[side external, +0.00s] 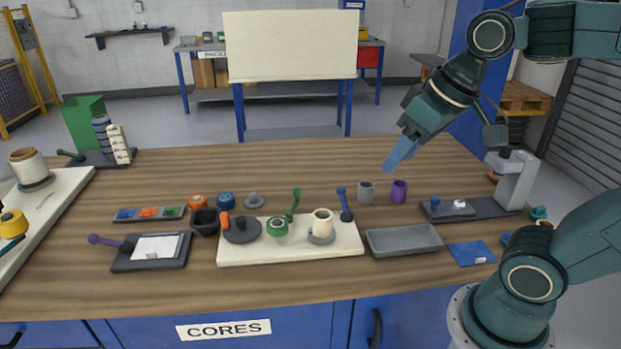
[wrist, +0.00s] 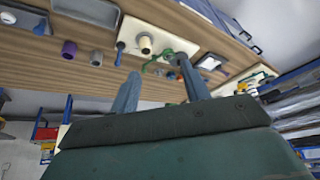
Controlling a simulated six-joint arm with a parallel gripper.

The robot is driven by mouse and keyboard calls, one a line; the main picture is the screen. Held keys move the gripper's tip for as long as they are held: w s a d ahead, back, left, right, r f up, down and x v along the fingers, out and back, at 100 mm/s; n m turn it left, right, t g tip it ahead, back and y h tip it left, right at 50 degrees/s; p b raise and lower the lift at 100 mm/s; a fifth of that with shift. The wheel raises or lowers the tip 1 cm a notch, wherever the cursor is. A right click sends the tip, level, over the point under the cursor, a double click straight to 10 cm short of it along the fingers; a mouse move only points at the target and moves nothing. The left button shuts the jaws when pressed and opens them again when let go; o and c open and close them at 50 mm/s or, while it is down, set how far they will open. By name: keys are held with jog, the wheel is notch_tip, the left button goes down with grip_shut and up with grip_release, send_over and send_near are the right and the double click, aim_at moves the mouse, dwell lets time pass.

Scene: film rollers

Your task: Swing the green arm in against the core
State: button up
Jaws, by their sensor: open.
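There is a visible gap between the arm and the core. The core is a cream cylinder on a grey disc, right of the green roller. In the wrist view the core (wrist: 146,44) and the green arm (wrist: 151,63) show beyond my fingers, and a finger partly hides the area around the green roller. My gripper (side external: 400,154) is open and empty, high above the table to the right of the board. Its fingers also show in the wrist view (wrist: 157,72).
On the cream board (side external: 240,254), a blue lever (side external: 345,203) stands right of the core and a dark disc (side external: 242,232) with an orange lever lies left. Grey (side external: 366,191) and purple (side external: 399,191) cups stand behind right. A grey tray (side external: 404,240) lies right of the board.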

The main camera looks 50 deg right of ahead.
jog(key=w+d+r+m+g, duration=0.1)
jog(key=w+d, duration=0.1)
jog(key=w, duration=0.7)
jog(key=m+g+y, duration=0.2)
jog(key=m+g, duration=0.1)
jog(key=m, duration=0.2)
send_over(297, 192)
jog(key=s+d, duration=0.1)
jog(key=d, duration=0.2)
notch_tip(297, 192, down, 16)
jog(key=shift+w+d+f, duration=0.1)
jog(key=shift+w+f, duration=0.05)
jog(key=shift+f, duration=0.25)
jog(key=shift+f, duration=0.1)
jog(key=f, duration=0.4)
jog(key=w+a+f, duration=0.1)
jog(key=f, duration=0.4)
jog(key=a+f, duration=0.1)
jog(key=f, duration=0.3)
jog(key=shift+w+a+f, duration=0.1)
jog(key=shift+w+f, duration=0.1)
grip_shut()
